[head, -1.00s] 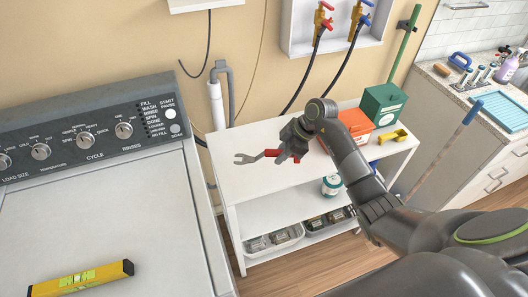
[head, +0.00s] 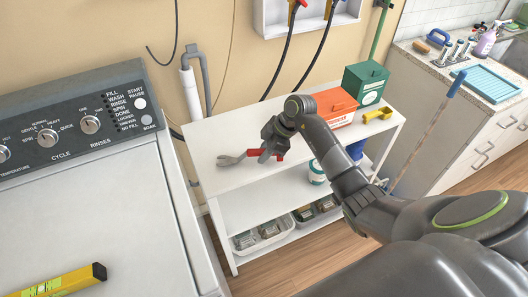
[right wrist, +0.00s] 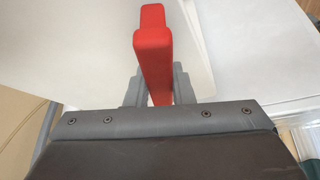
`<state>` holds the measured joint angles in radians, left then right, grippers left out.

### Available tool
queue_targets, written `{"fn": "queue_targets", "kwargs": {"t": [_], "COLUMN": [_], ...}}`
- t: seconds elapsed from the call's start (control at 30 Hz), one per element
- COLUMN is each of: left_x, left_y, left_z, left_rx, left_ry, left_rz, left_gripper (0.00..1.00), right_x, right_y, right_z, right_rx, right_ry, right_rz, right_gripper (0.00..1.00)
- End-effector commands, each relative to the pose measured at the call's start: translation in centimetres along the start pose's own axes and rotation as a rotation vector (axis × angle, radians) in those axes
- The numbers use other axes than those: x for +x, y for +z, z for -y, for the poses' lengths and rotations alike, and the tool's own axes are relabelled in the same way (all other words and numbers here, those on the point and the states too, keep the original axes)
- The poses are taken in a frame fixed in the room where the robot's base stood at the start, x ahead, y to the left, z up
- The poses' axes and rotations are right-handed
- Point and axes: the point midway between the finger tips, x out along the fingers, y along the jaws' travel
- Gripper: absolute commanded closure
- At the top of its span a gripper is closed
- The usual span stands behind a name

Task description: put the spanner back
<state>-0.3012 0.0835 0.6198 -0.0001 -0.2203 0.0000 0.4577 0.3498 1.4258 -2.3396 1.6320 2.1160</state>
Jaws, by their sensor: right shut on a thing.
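The spanner (head: 229,160) has a grey open jaw and a red handle; its jaw points left over the white shelf unit's top in the head view. My right gripper (head: 270,152) is shut on the red handle. In the right wrist view the red handle (right wrist: 153,55) stands between the fingers of the right gripper (right wrist: 158,88), with white surfaces behind it. I cannot tell whether the spanner touches the shelf top or hangs just above it. The spanner's jaw is out of the right wrist view. My left gripper is not in view.
The white shelf unit (head: 212,178) has a clear left top; an orange box (head: 338,112), a green box (head: 365,80) and a yellow tool (head: 378,114) occupy its right. Bins (head: 262,233) sit below. A washer (head: 90,190) with a yellow level (head: 55,284) stands left.

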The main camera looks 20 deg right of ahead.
Motion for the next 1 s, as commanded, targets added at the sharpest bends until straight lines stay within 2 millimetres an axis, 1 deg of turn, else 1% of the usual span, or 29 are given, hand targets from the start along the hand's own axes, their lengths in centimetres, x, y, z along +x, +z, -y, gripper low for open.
{"fn": "queue_targets", "kwargs": {"t": [0.37,0.6,1.0], "left_x": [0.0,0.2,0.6], "left_y": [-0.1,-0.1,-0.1], "left_z": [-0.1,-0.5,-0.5], "left_rx": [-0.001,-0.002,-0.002], "left_ry": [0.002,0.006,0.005], "left_rz": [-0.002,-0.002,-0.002], "left_gripper": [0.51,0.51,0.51], "right_x": [0.0,0.4,1.1], "right_y": [0.0,0.2,0.6], "right_z": [0.0,0.0,0.0], "right_rx": [-0.001,0.0,-0.001], "right_ry": [0.001,0.0,0.0], "right_rz": [-0.001,-0.001,0.0], "right_gripper": [1.0,1.0,1.0]}}
